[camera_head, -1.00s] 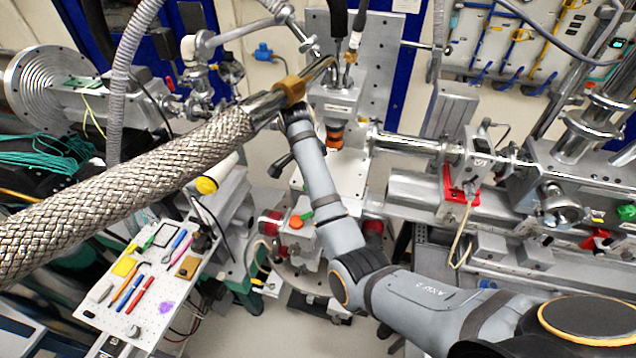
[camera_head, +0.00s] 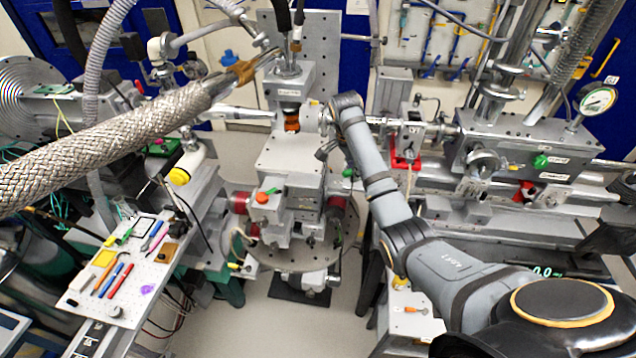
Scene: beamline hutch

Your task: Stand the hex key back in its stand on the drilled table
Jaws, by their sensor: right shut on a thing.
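My right arm comes in from the lower right and reaches up to the middle of the view. My right gripper (camera_head: 323,152) is small, dark and partly hidden at its wrist, just right of the central column. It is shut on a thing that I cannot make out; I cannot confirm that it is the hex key. A white drilled table (camera_head: 72,299) at the lower left carries pens, a yellow pad and other small items. My right gripper is far to the right of it. I cannot pick out the hex key or its stand. My left gripper is not in view.
A thick braided hose (camera_head: 110,152) crosses the upper left. The central column with an orange collar (camera_head: 291,121) stands above a round drilled plate (camera_head: 285,257). Beamline tubes and a gauge (camera_head: 597,98) fill the right. A small white surface (camera_head: 409,329) bears an orange-handled item. Bare floor shows at bottom centre.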

